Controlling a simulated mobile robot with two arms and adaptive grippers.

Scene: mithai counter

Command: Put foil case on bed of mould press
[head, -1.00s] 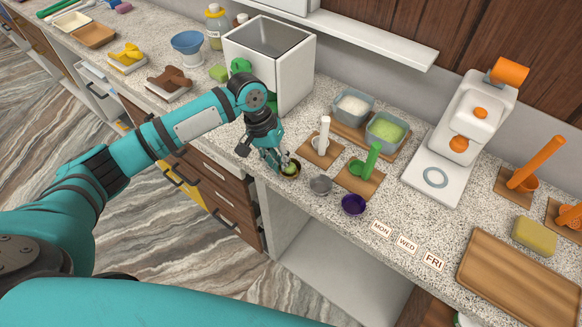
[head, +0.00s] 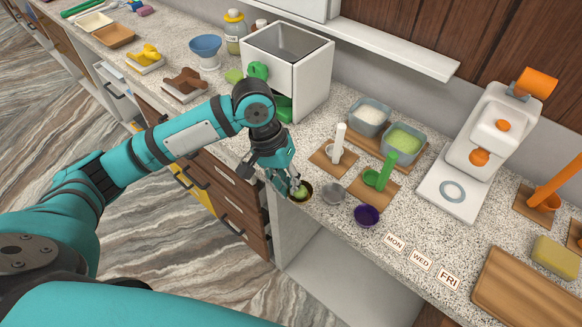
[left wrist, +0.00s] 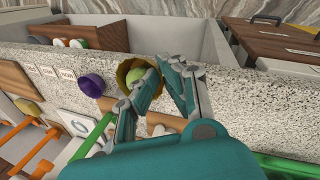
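A gold-brown foil case (head: 309,188) with a green ball (head: 302,193) in it is at the counter's front edge. My left gripper (head: 294,190) is at this case, with its fingers closed on the case's side. In the left wrist view the case (left wrist: 124,73) shows at the fingertips, one finger partly covering it. My right gripper is not in view.
Behind the cases, a white-handled tool (head: 338,146) and a green-handled scoop (head: 381,173) stand on wooden boards. Day cards (head: 421,260) and a wooden tray (head: 525,290) lie at the front right. A white box (head: 312,80) stands behind my left arm.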

